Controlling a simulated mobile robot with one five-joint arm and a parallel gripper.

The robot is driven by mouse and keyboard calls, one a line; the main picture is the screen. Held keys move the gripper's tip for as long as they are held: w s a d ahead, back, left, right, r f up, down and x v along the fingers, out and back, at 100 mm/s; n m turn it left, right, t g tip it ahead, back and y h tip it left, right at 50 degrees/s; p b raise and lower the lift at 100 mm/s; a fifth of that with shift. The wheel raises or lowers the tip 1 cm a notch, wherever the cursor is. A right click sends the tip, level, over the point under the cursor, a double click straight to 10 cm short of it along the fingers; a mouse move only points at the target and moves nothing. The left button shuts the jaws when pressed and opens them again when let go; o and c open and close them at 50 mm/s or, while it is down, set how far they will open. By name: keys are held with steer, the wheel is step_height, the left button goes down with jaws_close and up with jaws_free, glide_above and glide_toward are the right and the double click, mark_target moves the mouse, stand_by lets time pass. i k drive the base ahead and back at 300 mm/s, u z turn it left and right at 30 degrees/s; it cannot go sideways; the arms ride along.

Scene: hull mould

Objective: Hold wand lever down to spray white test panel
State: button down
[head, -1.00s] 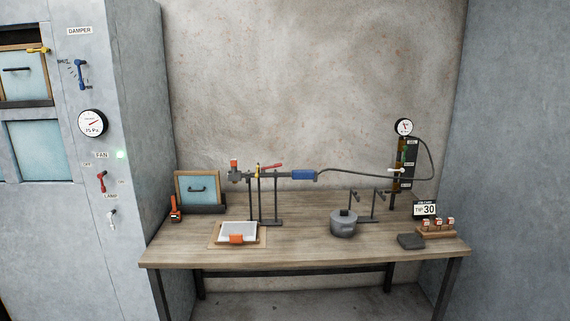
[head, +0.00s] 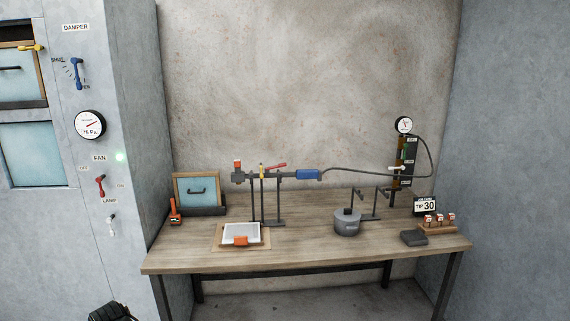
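The spray wand (head: 285,175) rests level on a dark stand on the wooden bench. It has a blue grip (head: 307,174), a red lever (head: 276,166) angled up above its body, and an orange tip at its left end. The white test panel (head: 240,234) lies in a wood-framed tray with an orange tab at its front, below and near the wand's left end. A dark part of my arm (head: 109,311) shows at the bottom left edge, far from the wand. I cannot make out gripper fingers there.
A hose runs from the wand to a gauge (head: 404,125) at the back right. A grey pot (head: 347,222), a dark block (head: 413,238) and a rack of tips (head: 438,222) stand on the right of the bench (head: 300,254). A grey cabinet (head: 85,200) with switches borders the left.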

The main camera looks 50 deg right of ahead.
mark_target(280, 165)
steer(key=z, duration=0.1)
steer(key=i, duration=1)
steer(key=u, duration=0.05)
